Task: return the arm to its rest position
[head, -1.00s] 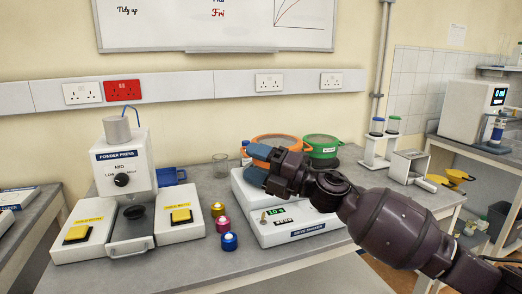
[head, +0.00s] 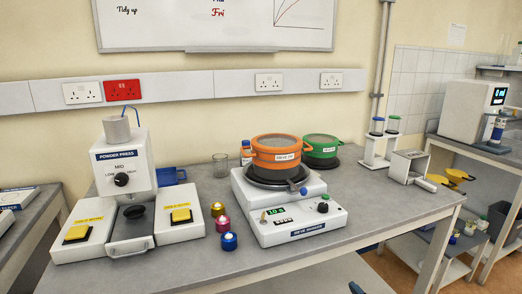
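No arm of mine shows across the table. A small blue sliver (head: 356,288) at the bottom edge of the head view looks like a fingertip of my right gripper; the rest is out of the picture, so its opening is hidden. My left gripper is not in view. The orange sieve pot (head: 276,155) sits on the white sieve shaker (head: 288,228), whose green display is lit.
The powder press (head: 125,165) stands at left, with several small coloured jars beside the shaker. A green pot (head: 321,148) is behind the shaker at right. The front right of the grey table (head: 390,212) is clear. A grey seat-like shape (head: 372,272) is below its front edge.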

